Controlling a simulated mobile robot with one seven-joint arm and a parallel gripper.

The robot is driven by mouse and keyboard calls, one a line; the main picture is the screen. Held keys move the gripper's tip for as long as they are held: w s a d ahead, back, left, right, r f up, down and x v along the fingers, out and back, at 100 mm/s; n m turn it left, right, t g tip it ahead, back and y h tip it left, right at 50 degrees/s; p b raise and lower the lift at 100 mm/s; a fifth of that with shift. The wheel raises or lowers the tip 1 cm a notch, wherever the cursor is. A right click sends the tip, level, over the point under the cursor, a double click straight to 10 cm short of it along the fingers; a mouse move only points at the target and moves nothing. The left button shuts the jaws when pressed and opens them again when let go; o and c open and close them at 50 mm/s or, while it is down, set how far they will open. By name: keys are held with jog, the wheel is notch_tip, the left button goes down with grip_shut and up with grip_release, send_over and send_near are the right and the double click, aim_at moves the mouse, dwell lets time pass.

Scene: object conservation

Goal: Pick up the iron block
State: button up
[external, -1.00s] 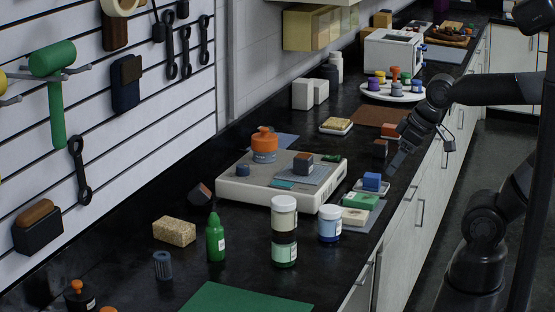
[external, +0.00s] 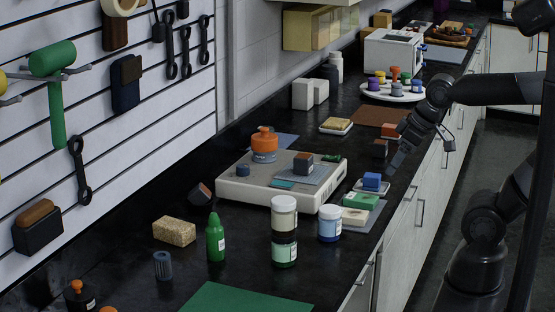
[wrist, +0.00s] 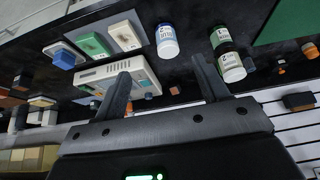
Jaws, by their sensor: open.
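No label tells which block is iron. A dark block with a reddish-brown top (external: 303,163) sits on a grey mat on the white scale-like unit (external: 240,190). Another small dark block with a brownish top (external: 379,148) stands on the counter beyond the unit. My gripper (external: 420,160) is above the counter's front edge, right of these blocks and apart from them. In the wrist view my gripper (wrist: 160,68) has its two fingers wide apart with nothing held between them.
A blue block (external: 372,181) on a white dish and a green block (external: 360,201) lie near the front edge. Stacked jars (external: 284,216), a blue-labelled jar (external: 330,223) and a green bottle (external: 215,238) stand nearer. A round white stand (external: 392,93) holds several coloured pieces.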

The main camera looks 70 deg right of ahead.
jog(key=shift+w, duration=0.1)
jog(key=w+r+n, duration=0.1)
jog(key=w+r, duration=0.4)
jog(key=w, duration=0.8)
jog(key=n+g+y, duration=0.1)
jog(key=n+y, duration=0.1)
jog(key=n, duration=0.1)
send_over(199, 185)
jog(key=s, duration=0.4)
notch_tip(199, 185, down, 12)
jog(key=shift+g, duration=0.3)
jog(key=x, duration=0.3)
jog(key=d+x, duration=0.1)
jog(key=x, duration=0.1)
jog(key=shift+f, duration=0.45)
jog(key=x, duration=0.5)
jog(key=shift+w+d+f, duration=0.15)
jog(key=shift+w, duration=0.05)
grip_shut()
